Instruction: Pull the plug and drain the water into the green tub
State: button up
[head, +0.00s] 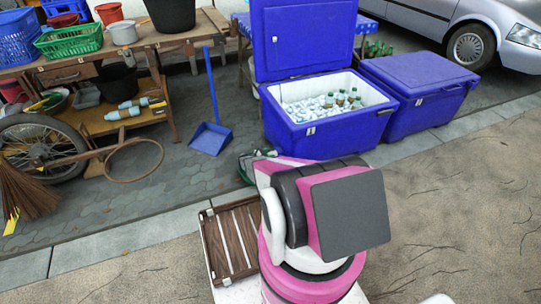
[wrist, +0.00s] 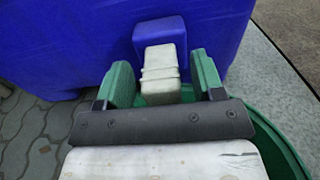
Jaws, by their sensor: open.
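The open blue cooler (head: 318,128) stands on the paving with ice and several bottles inside; its front wall (wrist: 60,40) fills the top of the wrist view. A pale, blocky plug (wrist: 160,75) sticks out of a blue boss (wrist: 158,32) on that wall. My gripper (wrist: 161,70) is open, with one green finger on each side of the plug and visible gaps. The green tub (wrist: 282,140) lies below the gripper, its rim showing at the right. In the head view my arm hides the plug and most of the tub.
A closed blue cooler (head: 418,88) stands to the right. A blue dustpan (head: 210,138) and a workbench (head: 150,40) with baskets are at the left. A brown slatted rack (head: 230,240) shows beside my arm. A car (head: 465,30) is parked at the back right.

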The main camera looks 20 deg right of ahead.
jog(key=shift+d, duration=0.3)
grip_shut()
jog(key=shift+a, duration=1.5)
grip_release()
jog(key=shift+a, duration=0.1)
jog(key=a, duration=1)
jog(key=shift+s+a, duration=0.25)
jog(key=shift+a, duration=0.15)
